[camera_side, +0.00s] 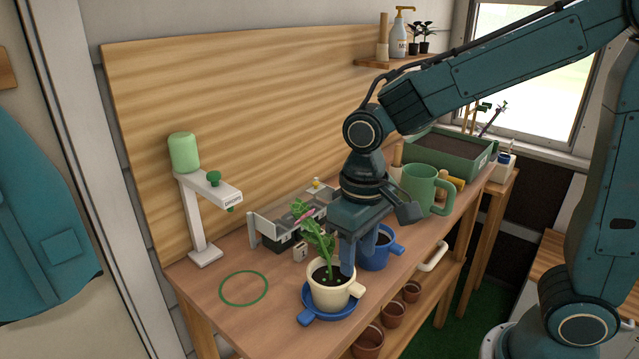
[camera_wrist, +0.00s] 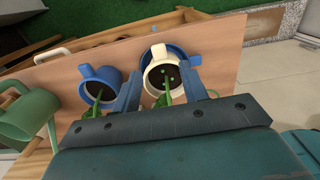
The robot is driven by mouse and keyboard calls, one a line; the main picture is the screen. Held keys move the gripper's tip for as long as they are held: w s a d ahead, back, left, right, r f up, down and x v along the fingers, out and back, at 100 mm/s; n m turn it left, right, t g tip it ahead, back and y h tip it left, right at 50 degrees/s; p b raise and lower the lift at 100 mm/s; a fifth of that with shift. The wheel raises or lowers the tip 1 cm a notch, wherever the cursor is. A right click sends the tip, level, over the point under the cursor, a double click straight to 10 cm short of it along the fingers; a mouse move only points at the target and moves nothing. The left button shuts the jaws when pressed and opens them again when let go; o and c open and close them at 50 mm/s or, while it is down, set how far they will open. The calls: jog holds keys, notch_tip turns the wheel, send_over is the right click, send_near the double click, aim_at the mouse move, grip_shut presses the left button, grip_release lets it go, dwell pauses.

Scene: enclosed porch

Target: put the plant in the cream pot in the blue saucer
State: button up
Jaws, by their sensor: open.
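The cream pot (camera_side: 327,297) holds a leafy green plant (camera_side: 318,238) and stands upright in the blue saucer (camera_side: 313,317) near the bench's front edge. Its handle points right. My gripper (camera_side: 358,268) is open, just behind and right of the plant, its fingers pointing down. In the wrist view the cream pot (camera_wrist: 150,74) lies between and beyond the spread fingers (camera_wrist: 161,76), and the blue saucer (camera_wrist: 146,58) shows around its rim. I cannot tell whether a finger touches the pot. The gripper body hides part of the plant there.
A blue pot (camera_side: 375,262) with a handle stands close behind the gripper. A green ring (camera_side: 244,304) lies on clear bench at left, near a white stand (camera_side: 194,222). A metal rack (camera_side: 270,222) stands behind.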

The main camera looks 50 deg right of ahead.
jog(key=shift+r, duration=0.65)
jog(key=s+d+r+t, duration=0.5)
jog(key=s+d+r, duration=0.2)
jog(key=s, duration=0.5)
jog(key=shift+d+r+t, duration=0.2)
jog(key=shift+d+t, duration=0.1)
jog(key=shift+d, duration=0.7)
